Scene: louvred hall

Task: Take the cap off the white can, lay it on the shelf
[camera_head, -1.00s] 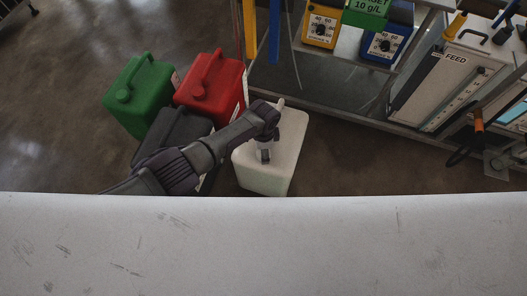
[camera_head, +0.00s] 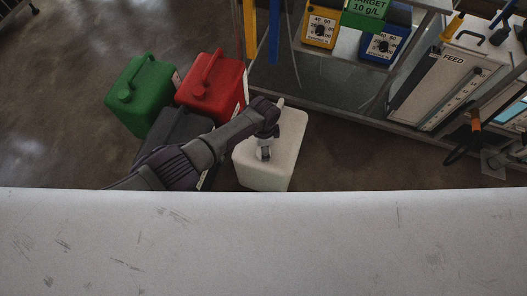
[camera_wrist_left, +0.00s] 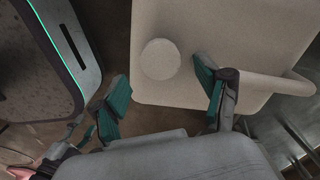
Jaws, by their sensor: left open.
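The white can (camera_head: 283,165) stands upright on the floor in the middle of the head view. My left gripper (camera_head: 265,153) is over its top and hides the cap there. In the left wrist view the can's pale top (camera_wrist_left: 230,30) fills the upper right. Its round, pale cap (camera_wrist_left: 160,58) lies ahead of and between the fingertips of my open left gripper (camera_wrist_left: 162,74). I see no contact with the cap. The metal shelf (camera_head: 320,75) stands behind the can, with a bare board low down. My right gripper is not in view.
A green can (camera_head: 140,95), a red can (camera_head: 212,88) and a dark can (camera_head: 170,128) stand close together left of the white can. A yellow dosing unit (camera_head: 321,27), a blue one (camera_head: 388,42) and a FEED box (camera_head: 450,85) are at the rack. Floor right of the white can is clear.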

